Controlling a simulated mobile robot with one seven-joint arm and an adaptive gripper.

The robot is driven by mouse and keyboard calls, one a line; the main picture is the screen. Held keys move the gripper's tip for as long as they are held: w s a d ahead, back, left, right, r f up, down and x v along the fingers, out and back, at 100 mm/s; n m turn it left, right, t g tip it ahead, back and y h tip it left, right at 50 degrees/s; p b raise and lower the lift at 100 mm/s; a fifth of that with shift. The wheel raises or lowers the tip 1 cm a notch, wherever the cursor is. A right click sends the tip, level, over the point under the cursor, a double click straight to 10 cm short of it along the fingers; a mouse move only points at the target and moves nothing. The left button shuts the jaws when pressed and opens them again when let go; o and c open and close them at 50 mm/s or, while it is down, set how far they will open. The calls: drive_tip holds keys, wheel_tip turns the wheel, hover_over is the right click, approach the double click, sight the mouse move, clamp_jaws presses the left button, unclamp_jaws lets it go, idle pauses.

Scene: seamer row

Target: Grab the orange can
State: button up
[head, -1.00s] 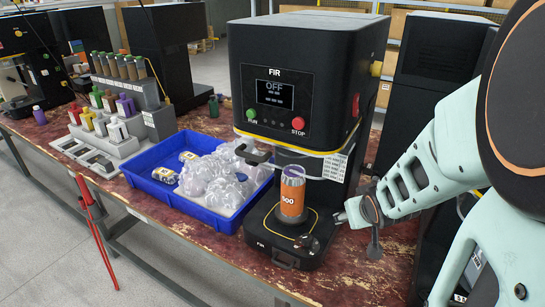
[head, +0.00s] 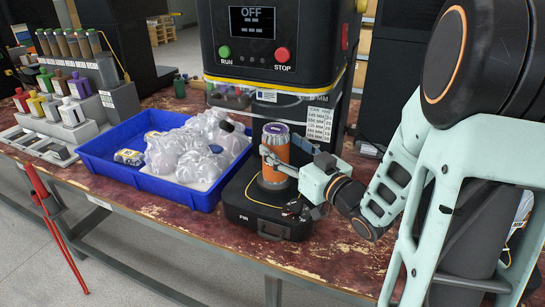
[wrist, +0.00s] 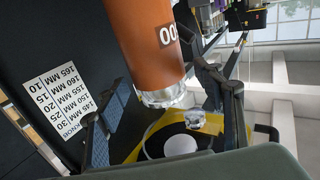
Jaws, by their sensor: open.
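The orange can (head: 274,178) stands upright on the round plate of the black FIR machine's base (head: 250,218). My gripper (head: 284,155) is open beside the can, coming in from the right.
The FIR machine's black body (head: 275,40) rises behind the can, with a size chart (head: 320,124) on its right side. A blue tray (head: 160,185) of clear bags stands close on the left. Bottles in a rack (head: 75,100) are farther left.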

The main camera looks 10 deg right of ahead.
drive_tip(key=b+x, duration=0.1)
drive_tip(key=x, duration=0.8)
drive_tip(key=shift+w+d, duration=0.1)
drive_tip(key=shift+c, duration=0.6)
drive_tip(key=shift+r, duration=0.15)
clamp_jaws()
